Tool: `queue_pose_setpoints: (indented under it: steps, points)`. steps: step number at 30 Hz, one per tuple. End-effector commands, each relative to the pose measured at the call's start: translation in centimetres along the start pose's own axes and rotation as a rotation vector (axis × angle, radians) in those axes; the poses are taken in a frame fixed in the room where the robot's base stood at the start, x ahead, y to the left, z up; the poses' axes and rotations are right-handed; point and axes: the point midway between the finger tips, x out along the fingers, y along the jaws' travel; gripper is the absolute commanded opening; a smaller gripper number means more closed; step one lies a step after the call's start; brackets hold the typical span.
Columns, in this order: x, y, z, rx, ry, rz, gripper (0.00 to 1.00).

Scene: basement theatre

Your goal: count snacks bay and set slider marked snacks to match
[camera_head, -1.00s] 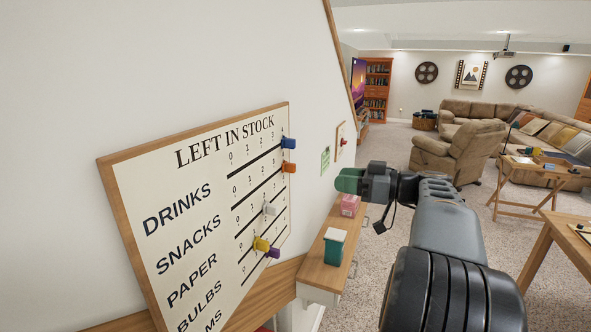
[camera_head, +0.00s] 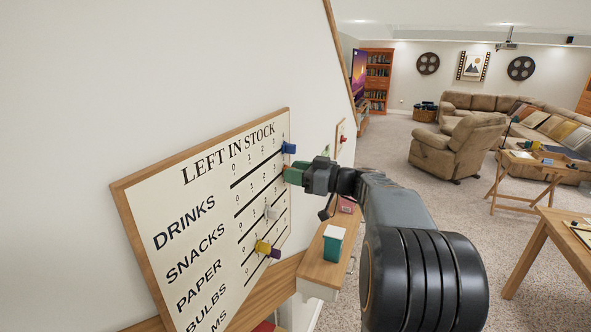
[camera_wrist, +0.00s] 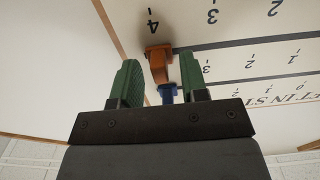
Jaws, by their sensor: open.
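The "LEFT IN STOCK" board (camera_head: 170,181) hangs on the left wall, with labelled rows and numbered slots. The orange slider (camera_wrist: 158,62) is on the second slot, which lines up with SNACKS, at the end by the 4. In the head view it is hidden by my gripper (camera_head: 291,174). My gripper (camera_wrist: 160,82) is open, its green fingers on either side of the orange slider. I cannot tell whether they touch it. The blue slider (camera_head: 289,148) sits on the DRINKS slot. I cannot make out a snacks bay in either view.
White (camera_head: 271,212), yellow (camera_head: 263,247) and purple (camera_head: 275,253) sliders sit on the lower slots. Below the board's right end is a wooden shelf (camera_head: 318,274) with a green box (camera_head: 333,243) and a pink box (camera_head: 346,204). Open carpet (camera_head: 400,170) lies to the right.

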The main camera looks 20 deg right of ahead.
Motion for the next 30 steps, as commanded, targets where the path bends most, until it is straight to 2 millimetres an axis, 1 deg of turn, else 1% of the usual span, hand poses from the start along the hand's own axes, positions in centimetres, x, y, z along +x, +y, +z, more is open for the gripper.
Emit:
queue_pose_setpoints:
  steps: [10, 21, 23, 30]
  points:
    - [0.26, -0.01, 0.05, 0.0, -0.001, 0.0, 0.4]
    - [0.24, -0.02, 0.03, 0.0, -0.001, 0.0, 0.05]
    - [0.24, -0.02, 0.03, 0.0, -0.001, 0.0, 0.0]
    - [0.24, -0.02, 0.02, 0.0, -0.001, 0.0, 0.0]
